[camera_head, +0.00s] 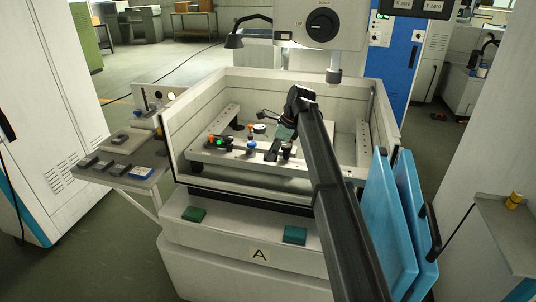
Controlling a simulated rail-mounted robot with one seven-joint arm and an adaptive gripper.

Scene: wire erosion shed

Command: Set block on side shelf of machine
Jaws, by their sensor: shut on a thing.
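My gripper (283,122) is at the end of my dark arm, over the middle of the machine's open tank (230,97). It appears shut on a small grey-green block (286,132), partly hidden by the gripper. The block is above or among the parts on the tank's inner work frame (205,158); whether it touches them I cannot tell.
Several small fixtures, with red, green and blue tops, stand near my gripper (250,133). The machine head (333,72) hangs behind it. Tank walls surround the work area. Blue panels (380,215) stand at right.

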